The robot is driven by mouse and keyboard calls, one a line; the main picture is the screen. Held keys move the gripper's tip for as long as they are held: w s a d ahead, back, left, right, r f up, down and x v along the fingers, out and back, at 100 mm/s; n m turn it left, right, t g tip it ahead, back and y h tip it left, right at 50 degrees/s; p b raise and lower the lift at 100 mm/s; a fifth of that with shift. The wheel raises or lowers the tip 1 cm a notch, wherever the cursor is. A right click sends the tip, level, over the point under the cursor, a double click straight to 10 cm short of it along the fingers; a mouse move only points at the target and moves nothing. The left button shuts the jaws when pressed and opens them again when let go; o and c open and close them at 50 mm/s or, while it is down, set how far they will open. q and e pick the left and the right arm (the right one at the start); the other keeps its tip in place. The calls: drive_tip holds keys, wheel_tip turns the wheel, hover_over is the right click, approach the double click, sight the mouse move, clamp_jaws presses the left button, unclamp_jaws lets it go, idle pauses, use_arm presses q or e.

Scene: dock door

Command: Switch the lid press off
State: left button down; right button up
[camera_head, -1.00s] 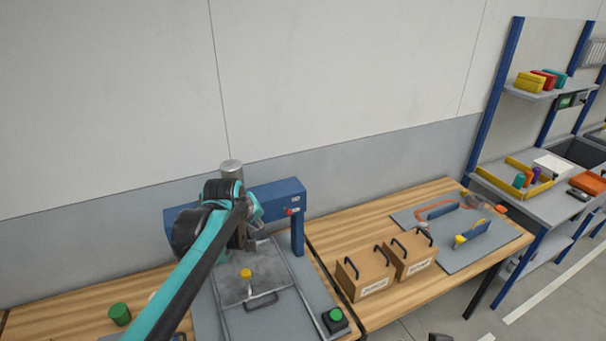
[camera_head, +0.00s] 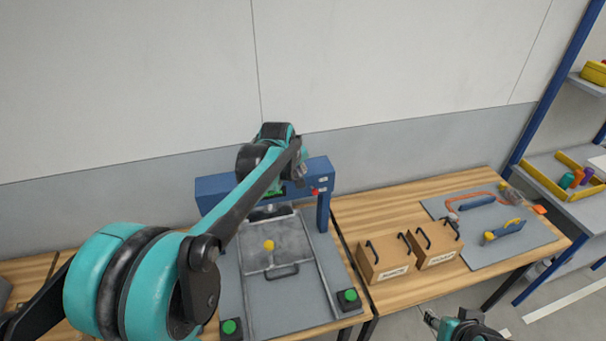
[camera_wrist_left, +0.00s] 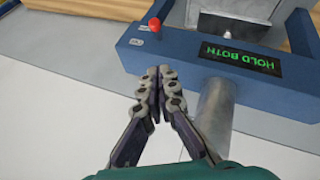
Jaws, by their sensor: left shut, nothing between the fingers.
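The lid press is a blue gantry (camera_head: 322,210) over a grey bed on the wooden bench. A small red switch knob (camera_head: 316,191) sits near the right end of its crossbeam. In the left wrist view the red knob (camera_wrist_left: 154,24) stands on the beam beside small labels, and a display (camera_wrist_left: 239,63) reads "HOLD BOTH" in green. My left gripper (camera_head: 299,178) is at the beam's right part, close to the knob. In the wrist view its fingers (camera_wrist_left: 160,76) are shut and empty, apart from the knob. My right gripper (camera_head: 440,322) shows partly at the bottom edge.
Two green buttons (camera_head: 229,326) (camera_head: 350,295) flank the press bed, where a plate with a yellow knob (camera_head: 269,245) and handle lies. Two cardboard boxes (camera_head: 386,258) (camera_head: 436,241) with black handles stand right. A grey tool board (camera_head: 500,250) lies beyond them.

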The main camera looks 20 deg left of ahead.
use_arm(q)
hover_over(313, 189)
drive_tip(key=s+a, duration=0.2)
wheel_tip(313, 189, down, 6)
drive_tip(key=f, duration=0.1)
drive_tip(key=d+f, duration=0.1)
drive_tip(key=f, duration=0.1)
drive_tip(key=shift+d+f, duration=0.25)
drive_tip(key=shift+d, duration=0.05)
drive_tip(key=shift+w+f, duration=0.1)
drive_tip(key=shift+f, duration=0.1)
drive_tip(key=shift+b, duration=0.3)
drive_tip(key=shift+s+d+f+t+b, duration=0.2)
drive_tip(key=shift+t+b, duration=0.1)
drive_tip(key=shift+b, duration=0.2)
